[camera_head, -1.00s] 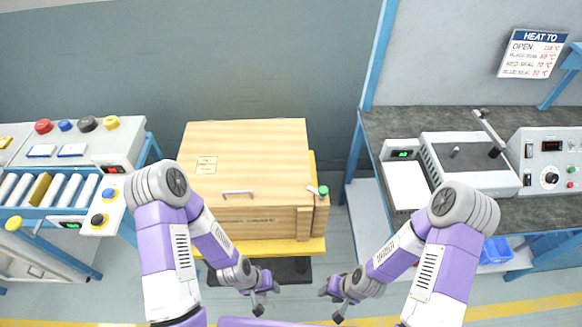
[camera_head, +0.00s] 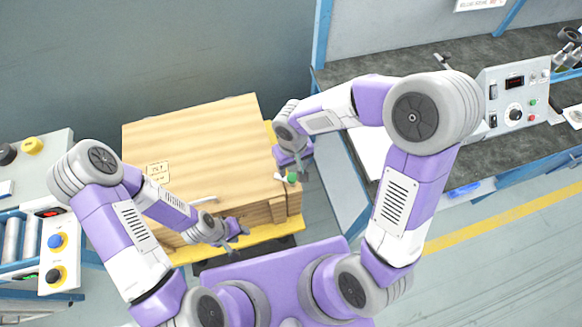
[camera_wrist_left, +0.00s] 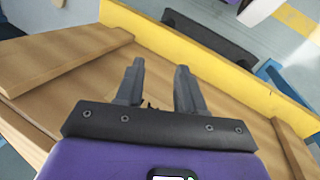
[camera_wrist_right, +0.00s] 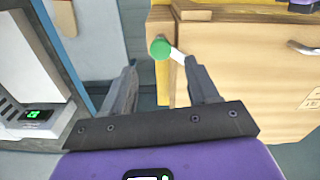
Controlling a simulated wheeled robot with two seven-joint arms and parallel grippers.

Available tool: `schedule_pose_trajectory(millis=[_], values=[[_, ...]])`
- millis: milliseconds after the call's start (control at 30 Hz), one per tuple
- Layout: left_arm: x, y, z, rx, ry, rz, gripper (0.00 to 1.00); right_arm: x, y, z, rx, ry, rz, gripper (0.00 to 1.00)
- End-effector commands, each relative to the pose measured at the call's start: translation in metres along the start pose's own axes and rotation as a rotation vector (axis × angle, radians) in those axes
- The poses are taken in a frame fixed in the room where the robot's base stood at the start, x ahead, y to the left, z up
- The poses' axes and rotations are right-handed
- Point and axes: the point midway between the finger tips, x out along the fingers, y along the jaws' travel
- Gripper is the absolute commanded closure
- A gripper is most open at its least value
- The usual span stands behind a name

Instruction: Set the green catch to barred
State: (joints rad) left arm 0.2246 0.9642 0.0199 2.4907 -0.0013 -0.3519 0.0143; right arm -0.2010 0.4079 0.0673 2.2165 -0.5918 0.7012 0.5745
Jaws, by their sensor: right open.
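The green catch (camera_head: 291,177) is a green knob on a short pale lever at the right front corner of the wooden crate (camera_head: 200,135). In the right wrist view the green knob (camera_wrist_right: 160,48) lies just beyond my fingertips, with its lever running down to the right. My right gripper (camera_head: 297,170) is open and empty beside the knob; in its wrist view the fingers (camera_wrist_right: 160,75) stand apart. My left gripper (camera_head: 236,238) hangs at the crate's front; in its wrist view its fingers (camera_wrist_left: 160,70) stand apart with nothing between them.
The crate stands on a yellow-edged platform (camera_head: 185,256). A metal handle (camera_wrist_right: 303,48) is on the crate. A bench with a control box (camera_head: 515,100) is at the right. A roller conveyor with button boxes (camera_head: 57,255) is at the left. Floor at the lower right is clear.

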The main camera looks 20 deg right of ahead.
Motion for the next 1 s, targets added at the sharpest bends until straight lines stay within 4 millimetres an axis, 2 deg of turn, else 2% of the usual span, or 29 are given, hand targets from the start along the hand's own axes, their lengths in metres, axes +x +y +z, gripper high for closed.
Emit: schedule_pose_trajectory(millis=[100,300,467,700,767,1000], values=[[0.007,-0.003,0.000,-0.001,-0.001,0.000,0.62,0.025,0.000,0.001,-0.001,-0.006,-0.001,0.41],[0.014,-0.005,0.000,-0.001,-0.001,0.000,0.62,0.052,0.000,0.001,0.000,-0.005,-0.002,0.41],[0.015,-0.006,-0.001,0.000,0.000,0.000,0.62,0.061,0.000,0.001,0.000,-0.003,-0.003,0.41],[0.015,-0.006,-0.001,0.000,0.000,0.000,0.62,0.061,0.000,0.001,0.001,-0.002,-0.004,0.41],[0.015,-0.006,-0.001,0.000,0.000,0.000,0.62,0.061,0.000,0.001,0.000,-0.002,-0.004,0.47],[0.015,-0.006,-0.001,0.000,0.000,0.000,0.62,0.061,0.000,0.001,0.000,-0.002,-0.004,0.84]])
